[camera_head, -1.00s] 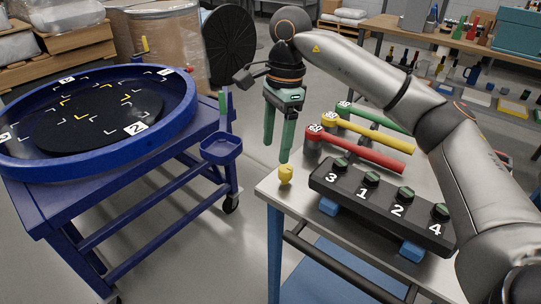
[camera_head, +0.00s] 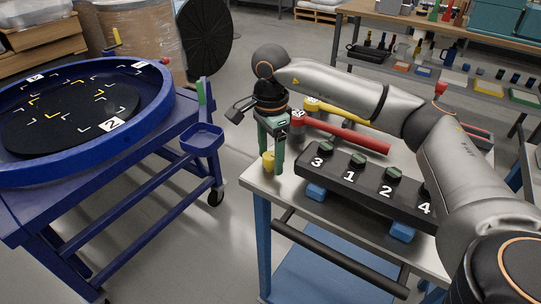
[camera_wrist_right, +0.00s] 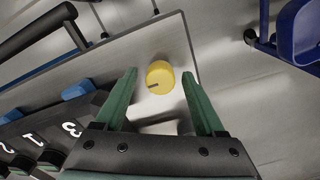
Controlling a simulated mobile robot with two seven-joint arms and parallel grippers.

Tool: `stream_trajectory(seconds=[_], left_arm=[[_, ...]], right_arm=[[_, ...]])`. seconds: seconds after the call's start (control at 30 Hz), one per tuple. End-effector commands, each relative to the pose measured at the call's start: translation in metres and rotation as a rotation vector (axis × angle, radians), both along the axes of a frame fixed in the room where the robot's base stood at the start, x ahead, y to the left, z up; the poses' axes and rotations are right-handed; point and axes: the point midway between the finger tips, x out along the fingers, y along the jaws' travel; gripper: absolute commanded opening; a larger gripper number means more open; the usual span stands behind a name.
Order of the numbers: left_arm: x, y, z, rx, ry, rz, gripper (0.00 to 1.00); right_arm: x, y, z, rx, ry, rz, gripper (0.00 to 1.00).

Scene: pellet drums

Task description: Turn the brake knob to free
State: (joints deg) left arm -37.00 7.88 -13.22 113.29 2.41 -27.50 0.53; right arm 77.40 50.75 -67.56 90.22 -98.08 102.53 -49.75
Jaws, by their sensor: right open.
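The yellow brake knob (camera_head: 267,162) stands at the near left corner of the metal table (camera_head: 262,186). In the right wrist view the knob (camera_wrist_right: 161,77) is round, with a short dark line at its lower left edge. My right gripper (camera_head: 272,160) points down at the knob, with its green fingers apart. In the right wrist view the open fingertips (camera_wrist_right: 159,74) lie on either side of the knob, with a gap on both sides. I cannot tell how far down the fingers reach on it. My left gripper is not in view.
A black block (camera_head: 365,185) with numbered green-topped knobs stands beside the yellow knob. Red (camera_head: 345,134) and yellow (camera_head: 342,109) handled tools lie behind it. A blue cart (camera_head: 180,112) with a round tray and small bin (camera_head: 202,139) stands left across a floor gap.

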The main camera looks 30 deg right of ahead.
Motion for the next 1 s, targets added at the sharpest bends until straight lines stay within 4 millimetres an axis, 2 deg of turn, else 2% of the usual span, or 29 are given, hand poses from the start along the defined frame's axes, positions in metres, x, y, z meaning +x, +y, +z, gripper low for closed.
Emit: stream_trajectory(seconds=[0.3, 0.33, 0.9, 1.0], left_arm=[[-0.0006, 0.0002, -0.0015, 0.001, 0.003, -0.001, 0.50], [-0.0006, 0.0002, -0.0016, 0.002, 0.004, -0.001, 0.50], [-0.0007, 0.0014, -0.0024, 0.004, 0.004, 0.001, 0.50], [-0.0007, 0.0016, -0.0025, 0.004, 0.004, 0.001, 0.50]], right_arm=[[-0.0001, 0.0000, -0.0036, 0.000, 0.000, 0.000, 0.71], [-0.0001, 0.0000, -0.0036, 0.000, 0.000, 0.000, 0.69], [-0.0001, 0.0001, -0.0031, 0.000, 0.000, 0.000, 0.05], [-0.0001, 0.0001, -0.0030, 0.000, 0.000, 0.001, 0.00]])
